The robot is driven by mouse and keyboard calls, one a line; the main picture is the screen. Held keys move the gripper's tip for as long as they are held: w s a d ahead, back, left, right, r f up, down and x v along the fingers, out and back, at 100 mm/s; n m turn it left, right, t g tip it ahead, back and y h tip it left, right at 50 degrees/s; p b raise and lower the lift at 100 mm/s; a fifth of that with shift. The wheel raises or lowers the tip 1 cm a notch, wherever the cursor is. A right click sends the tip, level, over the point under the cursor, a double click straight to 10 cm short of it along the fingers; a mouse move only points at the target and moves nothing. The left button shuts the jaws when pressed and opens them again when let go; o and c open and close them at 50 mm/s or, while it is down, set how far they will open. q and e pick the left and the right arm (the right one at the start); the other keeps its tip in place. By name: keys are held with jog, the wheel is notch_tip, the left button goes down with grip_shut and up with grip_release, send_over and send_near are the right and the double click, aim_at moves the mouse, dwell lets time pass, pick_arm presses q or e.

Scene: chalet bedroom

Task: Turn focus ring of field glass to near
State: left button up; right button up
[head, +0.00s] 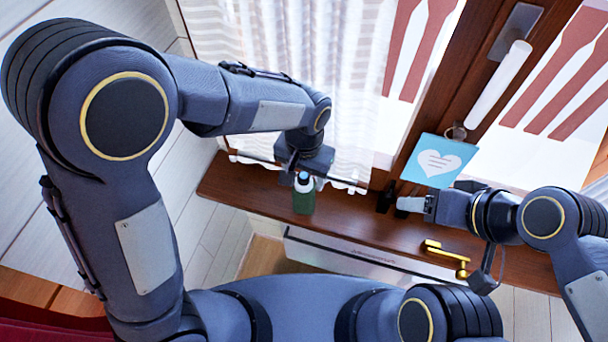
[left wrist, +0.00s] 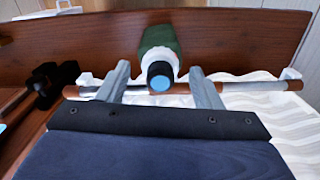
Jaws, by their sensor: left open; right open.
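The field glass (head: 304,197) appears to be the small green upright piece on the brown sill, with a white ring and a dark top. In the left wrist view its green body (left wrist: 158,41), white ring and black end with a pale blue face show between the fingers. My left gripper (head: 302,168) is above and behind it, open; its fingers (left wrist: 160,70) stand on either side, with a gap to each. My right gripper (head: 404,204) is at the sill to the right, pointing left, open. Any marks on the ring are too small to read.
A small black object (head: 385,196) stands on the sill beside my right fingertips; its kind is unclear. A blue card with a white heart (head: 437,161) hangs above. A brass piece (head: 444,253) lies near the sill's front edge. White curtains (head: 300,60) hang behind my left gripper.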

pick_arm(q)
notch_tip(320, 180, up, 7)
jog(key=shift+f, duration=0.15)
dwell(0.6)
